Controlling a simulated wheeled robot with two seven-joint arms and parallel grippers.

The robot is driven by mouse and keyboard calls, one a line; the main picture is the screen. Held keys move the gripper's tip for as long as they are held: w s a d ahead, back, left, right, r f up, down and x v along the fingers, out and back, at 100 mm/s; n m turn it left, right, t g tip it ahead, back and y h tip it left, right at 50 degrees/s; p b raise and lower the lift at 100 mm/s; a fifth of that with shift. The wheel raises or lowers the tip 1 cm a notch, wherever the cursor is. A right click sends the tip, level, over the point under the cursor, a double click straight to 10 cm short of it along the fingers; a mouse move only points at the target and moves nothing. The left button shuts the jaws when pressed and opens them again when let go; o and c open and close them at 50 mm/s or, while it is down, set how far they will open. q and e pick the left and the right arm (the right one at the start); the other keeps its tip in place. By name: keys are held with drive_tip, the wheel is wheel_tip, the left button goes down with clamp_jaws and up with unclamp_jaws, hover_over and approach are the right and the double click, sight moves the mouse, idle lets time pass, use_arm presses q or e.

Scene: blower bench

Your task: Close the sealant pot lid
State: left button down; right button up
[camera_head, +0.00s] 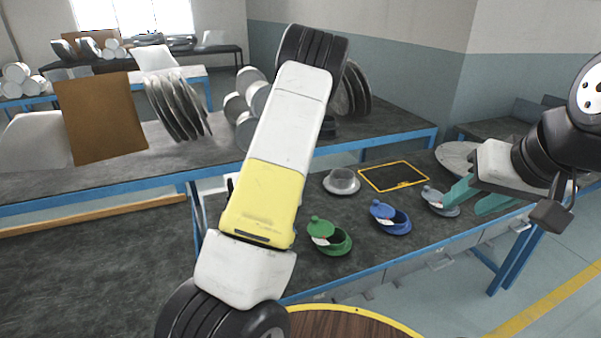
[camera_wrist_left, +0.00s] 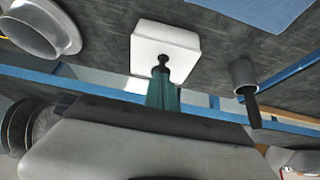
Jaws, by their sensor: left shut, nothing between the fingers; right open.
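Three small lidded pots stand in a row on the bench: a green pot (camera_head: 334,243), a blue pot (camera_head: 394,222) and a grey pot (camera_head: 444,203). Each has a knobbed lid tipped up at its left side, its mouth showing. No readable label tells which holds sealant. My right gripper (camera_head: 479,199) is open, its teal fingers spread beside the grey pot; whether it touches is unclear. My left gripper (camera_wrist_left: 163,86) is shut and empty, pointing at a white box-like thing (camera_wrist_left: 185,42) with a dark knob at the fingertips. My left arm hides it in the head view.
A grey flanged cup (camera_head: 341,182) and a yellow-edged black mat (camera_head: 394,176) lie behind the pots. A grey cylinder with a dark handle (camera_wrist_left: 243,75) is right of my left fingers. A round wooden top (camera_head: 345,325) is at the front.

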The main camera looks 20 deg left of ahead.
use_arm(q)
drive_tip(key=shift+s+d+f, duration=0.45)
drive_tip(key=shift+s+f, duration=0.1)
drive_tip(key=shift+f, duration=0.25)
wheel_tip(320, 180, up, 6)
drive_tip(key=w, duration=0.1)
drive_tip(key=s+d+r+m+h, duration=0.2)
drive_tip(key=s+d+r, duration=0.3)
drive_tip(key=s, duration=0.8)
drive_tip(key=s+d+r+m+h, duration=0.2)
drive_tip(key=s+d+r, duration=0.3)
drive_tip(key=s+r, duration=0.5)
drive_tip(key=s+d+r+m+t+h, duration=0.1)
drive_tip(key=s+d+r+m, duration=0.3)
drive_tip(key=s, duration=1.2)
wheel_tip(320, 180, up, 5)
drive_tip(key=shift+d+f+h, duration=0.2)
drive_tip(key=shift+d+h, duration=0.3)
drive_tip(key=shift+d, duration=0.15)
use_arm(e)
drive_tip(key=shift+s+d, duration=0.15)
drive_tip(key=shift+d, duration=0.3)
use_arm(q)
drive_tip(key=shift+s, duration=0.1)
